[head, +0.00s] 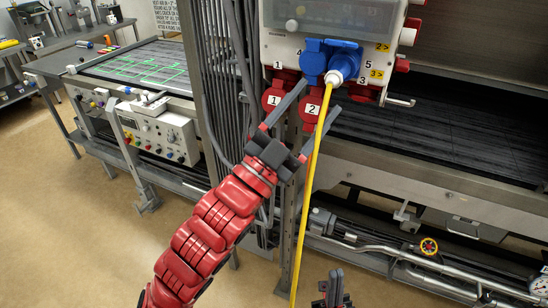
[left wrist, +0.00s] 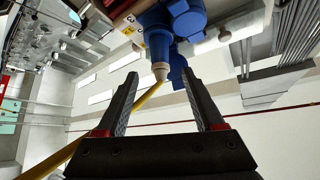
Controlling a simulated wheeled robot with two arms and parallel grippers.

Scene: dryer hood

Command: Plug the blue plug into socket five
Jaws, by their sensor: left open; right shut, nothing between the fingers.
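The blue plug (head: 345,64) with a pale collar and yellow cable (head: 312,190) is at the socket box, beside the label 5. A blue socket cover (head: 313,60) is just left of it, by the label 4. I cannot tell whether the plug is fully seated; its front is hidden. My left gripper (head: 319,96) is open just below the plug, holding nothing. In the left wrist view the plug's collar (left wrist: 160,72) shows between the fingertips (left wrist: 160,76), and the cable hangs down to the left. My right gripper (head: 337,286) is shut and empty, low in the head view.
Red sockets labelled 1 (head: 273,97) and 2 (head: 311,108) hang under the socket box (head: 285,45). Vertical grey conduits (head: 205,90) stand left of it. Open floor lies at left.

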